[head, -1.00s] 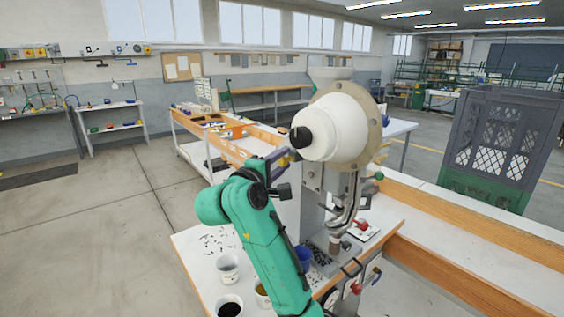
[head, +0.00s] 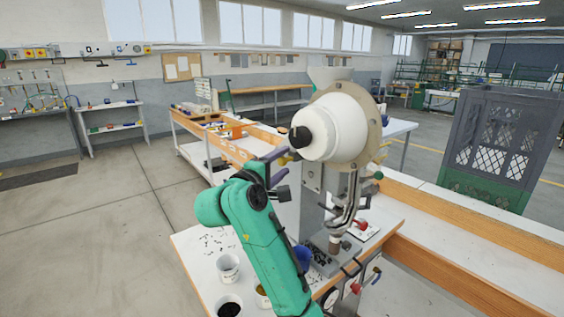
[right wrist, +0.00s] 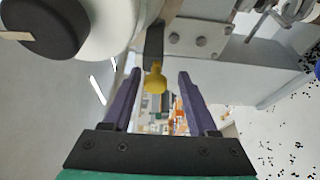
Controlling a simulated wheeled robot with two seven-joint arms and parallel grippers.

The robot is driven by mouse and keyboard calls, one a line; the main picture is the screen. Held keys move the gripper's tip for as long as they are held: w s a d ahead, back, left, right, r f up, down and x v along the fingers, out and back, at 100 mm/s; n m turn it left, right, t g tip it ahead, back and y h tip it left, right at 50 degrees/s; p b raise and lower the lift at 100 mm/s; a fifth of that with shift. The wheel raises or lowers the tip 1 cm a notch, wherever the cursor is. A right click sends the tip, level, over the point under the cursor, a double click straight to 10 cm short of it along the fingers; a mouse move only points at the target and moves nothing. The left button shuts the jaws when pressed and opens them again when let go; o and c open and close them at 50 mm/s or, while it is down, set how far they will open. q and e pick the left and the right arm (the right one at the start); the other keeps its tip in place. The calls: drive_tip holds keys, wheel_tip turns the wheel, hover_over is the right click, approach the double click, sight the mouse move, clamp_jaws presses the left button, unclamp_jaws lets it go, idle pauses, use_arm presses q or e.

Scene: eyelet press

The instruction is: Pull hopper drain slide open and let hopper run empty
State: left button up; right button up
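The eyelet press carries a white drum-shaped hopper (head: 340,125) with a black knob on its front. In the right wrist view, a dark slide strip (right wrist: 153,45) ends in a yellow knob (right wrist: 155,80), which I take as the drain slide. My right gripper (right wrist: 158,82) is open, with purple fingers on either side of the yellow knob and a gap to each. In the head view the right gripper (head: 277,164) is just left of and below the hopper, its fingers partly hidden. The hopper's contents are hidden. My left gripper is not in view.
A blue cup (head: 302,258) stands at the press base, partly behind my right arm. White cups (head: 228,267) and scattered dark eyelets (head: 215,240) are on the bench. A red-handled part (head: 361,225) lies right of the press. A dark crate (head: 505,145) stands at right.

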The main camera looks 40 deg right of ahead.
drive_tip(key=shift+r, duration=0.1)
drive_tip(key=shift+a, duration=0.15)
drive_tip(key=shift+s+a, duration=0.15)
drive_tip(key=shift+a, duration=0.1)
drive_tip(key=b+v, duration=0.6)
drive_tip(key=v, duration=0.7)
drive_tip(key=shift+s+a, duration=0.15)
drive_tip(key=shift+a, duration=0.25)
